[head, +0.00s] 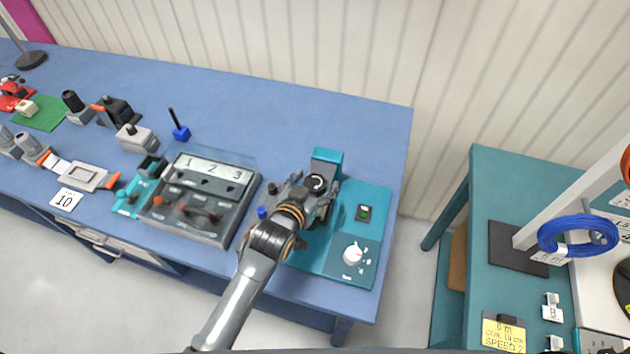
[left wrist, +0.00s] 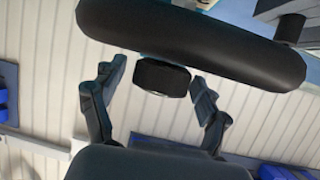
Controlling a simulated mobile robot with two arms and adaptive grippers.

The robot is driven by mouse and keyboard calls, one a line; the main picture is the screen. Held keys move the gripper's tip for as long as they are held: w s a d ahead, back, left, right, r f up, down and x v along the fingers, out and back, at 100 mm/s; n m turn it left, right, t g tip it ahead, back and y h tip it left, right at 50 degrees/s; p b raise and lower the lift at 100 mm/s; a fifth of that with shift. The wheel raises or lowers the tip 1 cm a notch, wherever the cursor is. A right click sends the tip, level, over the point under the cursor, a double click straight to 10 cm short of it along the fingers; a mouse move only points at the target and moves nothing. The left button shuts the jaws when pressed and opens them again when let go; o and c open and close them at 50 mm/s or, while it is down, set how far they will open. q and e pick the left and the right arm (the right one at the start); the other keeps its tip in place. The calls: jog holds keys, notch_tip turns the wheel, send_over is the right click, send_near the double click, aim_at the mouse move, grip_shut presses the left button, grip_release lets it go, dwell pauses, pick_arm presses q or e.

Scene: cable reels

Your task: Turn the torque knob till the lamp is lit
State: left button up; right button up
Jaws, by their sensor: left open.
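A teal device (head: 326,160) stands at the back of a teal base plate (head: 376,196) near the table's right end. A round black knob with a pale ring (head: 316,182) faces up in front of it; I cannot read its label. My left gripper (head: 313,200) is open close to this knob and partly covers the device. In the left wrist view a black knob-like part (left wrist: 161,78) lies between the spread fingertips, with gaps on both sides. A white dial knob (head: 352,254) sits at the plate's front right. A small dark fitting with a green patch (head: 364,212) is behind it; whether it is lit is unclear.
A grey box marked 1, 2, 3 (head: 213,172) stands left of my arm. Several tools and fixtures stand farther left. A teal bench (head: 500,185) with a blue cable coil (head: 578,236) is at right, across a gap. The blue table's back right (head: 370,120) is clear.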

pick_arm(q)
jog(key=c, duration=1.2)
jog(key=shift+a+m+g+h, duration=0.1)
jog(key=shift+m+g+h, duration=0.2)
jog(key=shift+m+h, duration=0.3)
jog(key=shift+w+a+f+m+g+h+b, duration=0.15)
jog(key=shift+m+g+h+b, duration=0.25)
jog(key=shift+m+h+b, duration=0.35)
jog(key=m+g+h+b, duration=0.2)
jog(key=m+g+b, duration=0.2)
jog(key=b, duration=0.8)
jog(key=m+g+h+b, duration=0.3)
jog(key=m+g+b, duration=0.1)
jog(key=b, duration=0.9)
jog(key=shift+d+f, duration=0.15)
jog(key=shift+d, duration=0.05)
jog(key=shift+r+m+g+h+b, duration=0.25)
jog(key=shift+r+m+g+b, duration=0.05)
jog(key=shift+m+g+b, duration=0.65)
